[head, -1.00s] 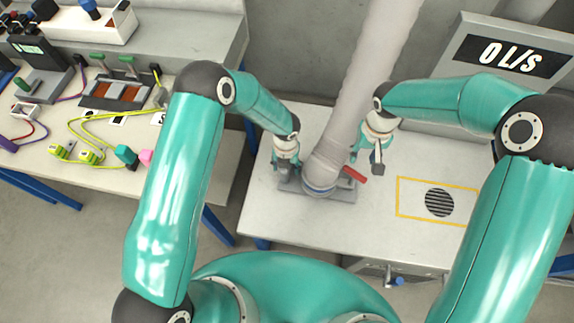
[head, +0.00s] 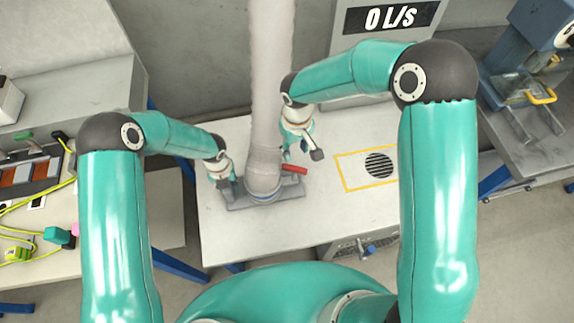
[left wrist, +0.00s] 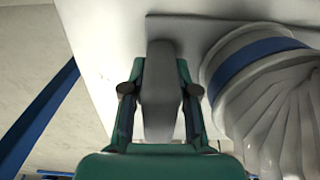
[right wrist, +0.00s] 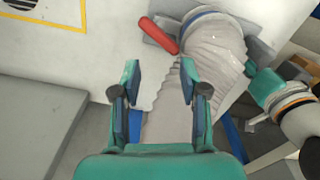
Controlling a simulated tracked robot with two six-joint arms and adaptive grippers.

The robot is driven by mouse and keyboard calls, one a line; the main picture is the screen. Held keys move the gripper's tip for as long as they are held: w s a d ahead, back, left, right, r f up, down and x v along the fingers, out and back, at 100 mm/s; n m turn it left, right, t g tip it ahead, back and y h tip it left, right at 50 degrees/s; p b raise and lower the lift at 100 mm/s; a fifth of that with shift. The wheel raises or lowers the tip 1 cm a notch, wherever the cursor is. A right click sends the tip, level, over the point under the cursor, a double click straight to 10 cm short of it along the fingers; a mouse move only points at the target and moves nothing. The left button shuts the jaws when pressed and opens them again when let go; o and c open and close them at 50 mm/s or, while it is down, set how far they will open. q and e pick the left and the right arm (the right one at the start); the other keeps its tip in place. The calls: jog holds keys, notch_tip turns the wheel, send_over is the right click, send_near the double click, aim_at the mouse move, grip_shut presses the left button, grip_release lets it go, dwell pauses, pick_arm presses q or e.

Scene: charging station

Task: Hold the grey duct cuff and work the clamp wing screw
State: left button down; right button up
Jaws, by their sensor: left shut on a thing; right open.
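The pale ribbed duct (head: 268,90) comes down to a grey cuff (head: 263,182) with a blue band, seated on a grey plate (head: 291,191) on the table. The cuff also shows in the left wrist view (left wrist: 255,45). My left gripper (left wrist: 160,70) is shut on a grey upright piece beside the cuff; whether it belongs to the cuff I cannot tell. A red bar (head: 294,168), perhaps the wing screw, sticks out right of the cuff; it shows in the right wrist view (right wrist: 158,35). My right gripper (right wrist: 160,68) is open and empty, above and apart from the bar.
A display reading 0 L/S (head: 390,17) stands at the back. A yellow-framed round vent (head: 379,165) lies right of the duct on the clear table.

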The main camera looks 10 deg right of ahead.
aim_at(294, 167)
notch_tip(294, 167, down, 10)
jog(key=n, duration=0.9)
jog(key=shift+r, duration=0.2)
jog(key=shift+w, duration=0.1)
grip_shut()
